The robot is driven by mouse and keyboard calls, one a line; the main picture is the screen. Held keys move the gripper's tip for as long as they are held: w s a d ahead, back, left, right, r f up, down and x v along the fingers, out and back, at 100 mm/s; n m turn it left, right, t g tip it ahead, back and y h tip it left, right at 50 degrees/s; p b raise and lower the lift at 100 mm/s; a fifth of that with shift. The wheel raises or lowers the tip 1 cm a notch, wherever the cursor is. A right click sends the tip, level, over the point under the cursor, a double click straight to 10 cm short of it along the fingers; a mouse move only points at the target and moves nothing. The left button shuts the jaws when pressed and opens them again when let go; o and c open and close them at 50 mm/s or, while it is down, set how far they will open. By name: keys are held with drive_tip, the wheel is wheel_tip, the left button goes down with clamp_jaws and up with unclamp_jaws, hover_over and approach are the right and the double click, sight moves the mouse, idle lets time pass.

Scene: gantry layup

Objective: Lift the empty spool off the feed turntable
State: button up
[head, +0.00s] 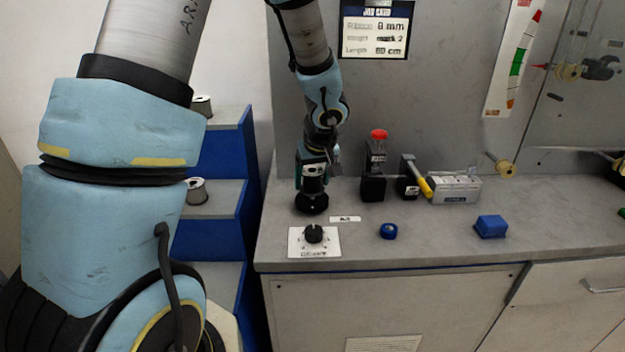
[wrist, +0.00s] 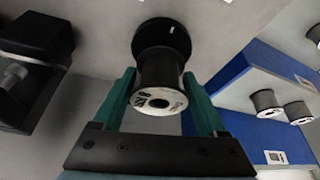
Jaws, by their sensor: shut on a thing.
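The spool (wrist: 160,68), with a dark winding core and a pale printed end, stands between the two teal fingers of my gripper (wrist: 157,88) in the wrist view. My gripper is shut on it. The feed turntable (wrist: 172,38) is a black disc right behind the spool's far end; I cannot tell whether they touch. In the head view my gripper (head: 312,176) points down at the back left of the bench, with the spool partly hidden in it. The black turntable (head: 311,206) shows just below.
Blue shelves (head: 222,155) with more spools (head: 197,191) stand left of the bench (head: 440,225).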

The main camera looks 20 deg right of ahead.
sight(310, 167)
drive_tip(key=shift+r+p, duration=2.15)
drive_tip(key=shift+r, duration=1)
drive_tip(key=shift+r+p, duration=0.85)
drive_tip(key=shift+r, duration=0.8)
